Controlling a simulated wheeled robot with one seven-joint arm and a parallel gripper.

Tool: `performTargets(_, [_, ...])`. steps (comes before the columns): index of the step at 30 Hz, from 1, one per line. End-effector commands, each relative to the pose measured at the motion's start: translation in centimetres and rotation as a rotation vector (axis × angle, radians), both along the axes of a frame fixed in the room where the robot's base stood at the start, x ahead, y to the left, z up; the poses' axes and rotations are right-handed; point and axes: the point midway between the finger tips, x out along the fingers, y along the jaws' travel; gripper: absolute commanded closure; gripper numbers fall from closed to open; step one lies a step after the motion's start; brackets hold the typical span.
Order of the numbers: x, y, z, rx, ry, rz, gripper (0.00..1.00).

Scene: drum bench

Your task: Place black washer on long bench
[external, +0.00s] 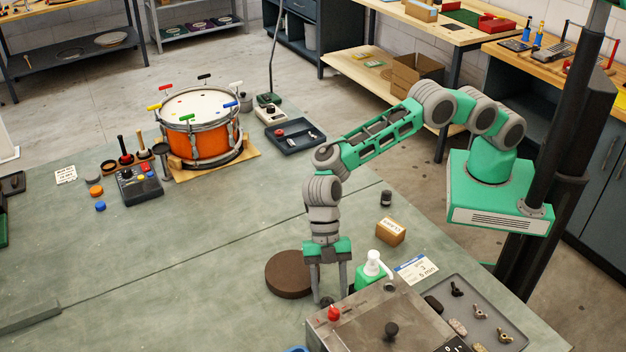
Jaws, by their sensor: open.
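My gripper (329,294) points down with its fingers apart and nothing seen between them. It is beside the right edge of a dark brown round disc (287,275) and behind the metal box at the front. I cannot tell how high the fingertips are. No black washer can be made out for certain. A small black rounded piece (433,304) at the left of the grey tray (480,289) may be it, but it is too small to tell. The long bench (215,225) is the wide grey-green worktop, with a dark seam running across it.
A metal box (372,318) with a red knob stands in front of my gripper. A green pump bottle (370,271), a small cardboard box (390,232) and a black cylinder (386,198) stand nearby. An orange drum (203,128) is at the back. The bench's left middle is clear.

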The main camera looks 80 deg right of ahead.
Motion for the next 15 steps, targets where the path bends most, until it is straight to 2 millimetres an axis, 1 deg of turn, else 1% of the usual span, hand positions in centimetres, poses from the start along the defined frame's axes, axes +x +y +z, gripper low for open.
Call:
performTargets(2, [0.8, -1.1, 1.5, 0.006, -0.007, -0.005, 0.5])
performTargets(3, [1.1, -1.6, 2.7, 0.009, -0.009, -0.008, 0.5])
performTargets(9, [2.3, -4.2, 7.5, 0.013, -0.012, -0.009, 0.5])
performTargets(12, [2.5, -5.0, 9.1, 0.013, -0.013, -0.007, 0.5])
performTargets(15, [2.6, -5.4, 9.9, 0.013, -0.012, -0.007, 0.5])
